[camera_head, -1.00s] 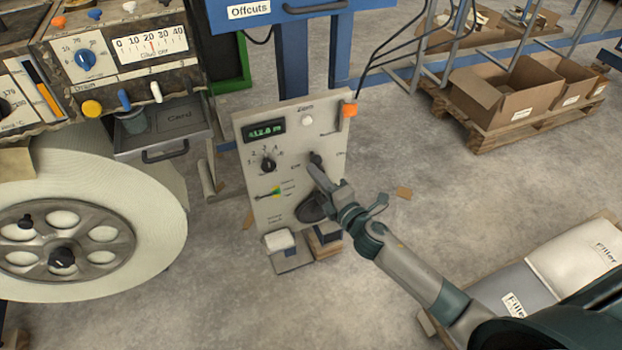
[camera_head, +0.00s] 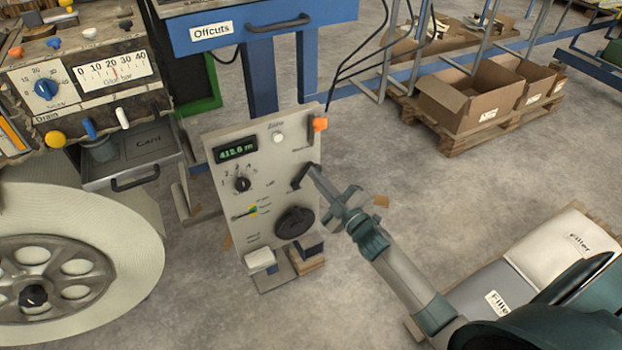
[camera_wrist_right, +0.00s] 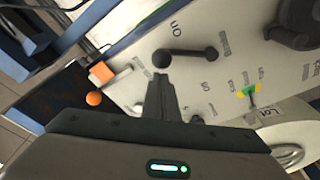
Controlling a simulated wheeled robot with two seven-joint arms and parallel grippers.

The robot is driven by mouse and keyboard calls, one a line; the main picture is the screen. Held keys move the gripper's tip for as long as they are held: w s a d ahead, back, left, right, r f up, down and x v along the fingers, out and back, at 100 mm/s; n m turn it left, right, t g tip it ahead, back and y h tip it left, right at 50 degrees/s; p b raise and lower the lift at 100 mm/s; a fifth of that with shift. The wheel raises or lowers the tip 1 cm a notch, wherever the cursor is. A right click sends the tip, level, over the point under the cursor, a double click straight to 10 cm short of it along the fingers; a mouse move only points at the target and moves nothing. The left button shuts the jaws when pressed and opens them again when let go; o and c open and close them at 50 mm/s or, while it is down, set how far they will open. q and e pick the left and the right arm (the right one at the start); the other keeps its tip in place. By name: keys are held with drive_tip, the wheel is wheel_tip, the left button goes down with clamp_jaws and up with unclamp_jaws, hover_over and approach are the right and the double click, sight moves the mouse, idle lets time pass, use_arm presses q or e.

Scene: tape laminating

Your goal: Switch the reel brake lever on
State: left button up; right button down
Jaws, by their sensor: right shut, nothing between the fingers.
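A dark lever (camera_head: 299,178) stands on the right side of the beige control panel (camera_head: 268,215). It also shows in the right wrist view (camera_wrist_right: 188,54), with a round knob at its left end beside upside-down "ON" lettering. My left gripper is not in view.
A large reel (camera_head: 125,235) stands left. Floor right of the panel is mostly clear.

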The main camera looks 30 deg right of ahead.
drive_tip(key=shift+d+f+m, duration=0.1)
drive_tip(key=shift+d+m, duration=0.2)
drive_tip(key=shift+m, duration=0.2)
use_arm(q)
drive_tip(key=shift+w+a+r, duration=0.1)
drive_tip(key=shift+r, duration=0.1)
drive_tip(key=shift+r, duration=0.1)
